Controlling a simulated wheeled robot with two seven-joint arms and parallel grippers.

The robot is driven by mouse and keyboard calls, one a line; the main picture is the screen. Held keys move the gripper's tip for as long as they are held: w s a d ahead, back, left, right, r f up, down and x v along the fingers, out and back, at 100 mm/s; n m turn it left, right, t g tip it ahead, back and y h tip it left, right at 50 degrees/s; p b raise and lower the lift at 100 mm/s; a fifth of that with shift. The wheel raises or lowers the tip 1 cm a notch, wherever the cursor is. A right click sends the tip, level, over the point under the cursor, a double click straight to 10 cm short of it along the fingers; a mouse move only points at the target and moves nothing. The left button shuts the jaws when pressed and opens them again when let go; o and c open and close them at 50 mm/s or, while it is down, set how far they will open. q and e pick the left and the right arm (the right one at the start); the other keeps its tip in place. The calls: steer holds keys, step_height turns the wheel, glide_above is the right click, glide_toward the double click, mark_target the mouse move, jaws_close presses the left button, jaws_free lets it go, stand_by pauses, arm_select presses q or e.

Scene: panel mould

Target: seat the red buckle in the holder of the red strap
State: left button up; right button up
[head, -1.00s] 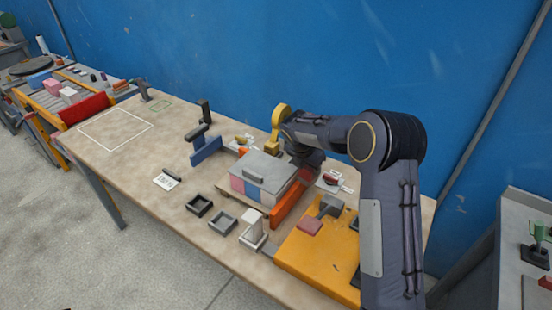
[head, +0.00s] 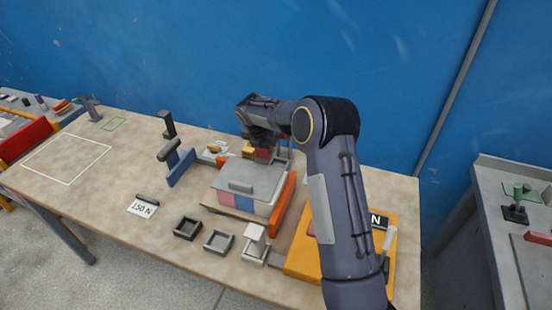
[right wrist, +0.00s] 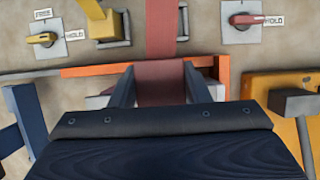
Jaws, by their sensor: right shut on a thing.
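My right gripper (right wrist: 160,88) is shut on the red buckle (right wrist: 161,88), a wide dull-red piece between its fingers. The red strap (right wrist: 161,25) runs from it up to the top edge of the right wrist view. A grey upright (right wrist: 184,20) stands just right of the strap; it may be part of the red strap's holder, mostly hidden. In the head view, the right gripper (head: 264,146) is behind the panel stack, with red showing below it. I cannot tell whether the buckle touches a holder. The left gripper is not in view.
A grey-lidded mould (head: 250,182) over pink and blue panels stands in front, with an orange bar (head: 284,195) beside it. A yellow block (right wrist: 104,24) is close left. A red-lever dial (right wrist: 245,20) and yellow-lever dial (right wrist: 42,40) flank the strap. Small trays (head: 187,229) stand in front.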

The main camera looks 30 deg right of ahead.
steer(key=d+f, duration=0.1)
steer(key=w+d+f, duration=0.2)
steer(key=d, duration=0.1)
steer(key=shift+d+f, duration=0.1)
steer(key=shift+c, duration=0.4)
steer(key=w+d+f, duration=0.1)
steer(key=f, duration=0.1)
steer(key=d+f+b, duration=0.1)
steer(key=w+d+f+b, duration=0.1)
steer(key=d+f, duration=0.1)
steer(key=shift+w+f, duration=0.3)
step_height(320, 180, down, 3)
steer(key=shift+f+b, duration=0.1)
steer(key=shift+b, duration=1.15)
steer(key=o, duration=1.3)
steer(key=shift+a, duration=0.1)
